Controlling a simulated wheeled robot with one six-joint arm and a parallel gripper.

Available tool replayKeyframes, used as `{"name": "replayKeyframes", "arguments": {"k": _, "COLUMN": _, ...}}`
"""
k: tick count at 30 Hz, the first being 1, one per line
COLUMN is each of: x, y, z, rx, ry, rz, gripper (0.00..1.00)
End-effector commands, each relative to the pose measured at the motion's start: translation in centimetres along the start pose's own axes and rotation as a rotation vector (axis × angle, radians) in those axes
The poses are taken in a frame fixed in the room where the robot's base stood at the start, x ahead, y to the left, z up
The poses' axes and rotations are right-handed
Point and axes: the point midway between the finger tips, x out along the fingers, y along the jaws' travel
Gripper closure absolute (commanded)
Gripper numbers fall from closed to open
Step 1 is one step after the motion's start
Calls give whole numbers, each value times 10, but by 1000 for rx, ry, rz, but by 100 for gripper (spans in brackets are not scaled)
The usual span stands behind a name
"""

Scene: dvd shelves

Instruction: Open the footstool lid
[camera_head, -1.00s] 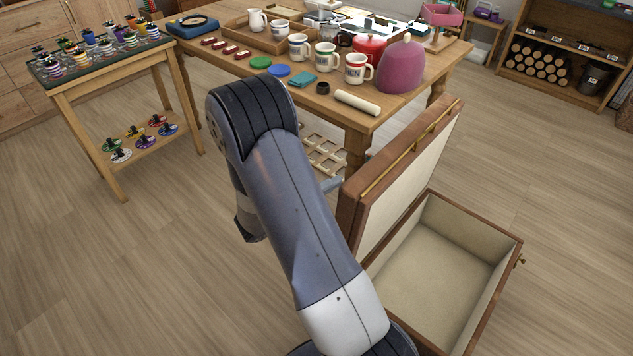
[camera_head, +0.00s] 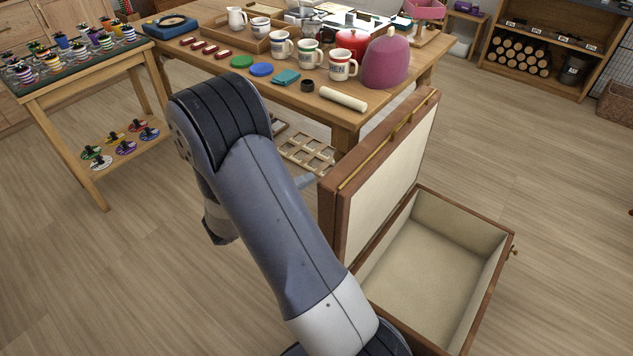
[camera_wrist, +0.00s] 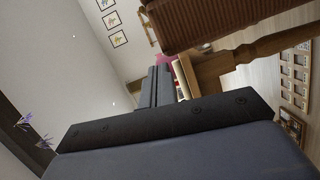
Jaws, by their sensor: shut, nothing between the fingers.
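The footstool is a wooden box (camera_head: 478,303) with an empty cream-lined inside, standing on the floor at right of centre in the head view. Its lid (camera_head: 392,178) is open and stands steeply up along the box's left side, cream inner face toward the box. A brass strip runs along the lid's edge. In the wrist view, my gripper (camera_wrist: 157,85) has its dark fingers together with nothing between them. A brown surface (camera_wrist: 205,22) close above it looks like part of the lid. In the head view the fingers are hidden; I cannot tell whether they touch the lid.
A wooden table (camera_head: 345,114) with mugs, a red pot and a pink cozy stands just beyond the lid. A smaller table (camera_head: 60,88) with spools is at the left, a shelf (camera_head: 530,85) with logs at back right. The floor right of the box is clear.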

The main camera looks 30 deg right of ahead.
Motion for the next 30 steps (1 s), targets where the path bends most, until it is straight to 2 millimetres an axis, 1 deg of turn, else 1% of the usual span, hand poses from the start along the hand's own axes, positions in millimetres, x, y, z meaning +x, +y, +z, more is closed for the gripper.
{"name": "replayKeyframes", "arguments": {"k": 1, "x": -13, "y": 0, "z": 0, "rx": -1, "ry": 5, "rz": -1, "gripper": 100}}
{"name": "replayKeyframes", "arguments": {"k": 6, "x": -45, "y": 0, "z": 0, "rx": 0, "ry": 4, "rz": 0, "gripper": 100}}
{"name": "replayKeyframes", "arguments": {"k": 9, "x": -60, "y": 0, "z": 0, "rx": 0, "ry": 4, "rz": 0, "gripper": 100}}
{"name": "replayKeyframes", "arguments": {"k": 12, "x": -70, "y": 1, "z": 0, "rx": 0, "ry": 2, "rz": 1, "gripper": 100}}
{"name": "replayKeyframes", "arguments": {"k": 15, "x": -76, "y": 1, "z": 0, "rx": 0, "ry": 0, "rz": 0, "gripper": 100}}
{"name": "replayKeyframes", "arguments": {"k": 19, "x": -78, "y": 1, "z": 0, "rx": 0, "ry": -1, "rz": 0, "gripper": 100}}
{"name": "replayKeyframes", "arguments": {"k": 26, "x": -78, "y": 1, "z": 1, "rx": 0, "ry": -1, "rz": 0, "gripper": 100}}
{"name": "replayKeyframes", "arguments": {"k": 30, "x": -73, "y": 1, "z": 1, "rx": 0, "ry": -3, "rz": 1, "gripper": 100}}
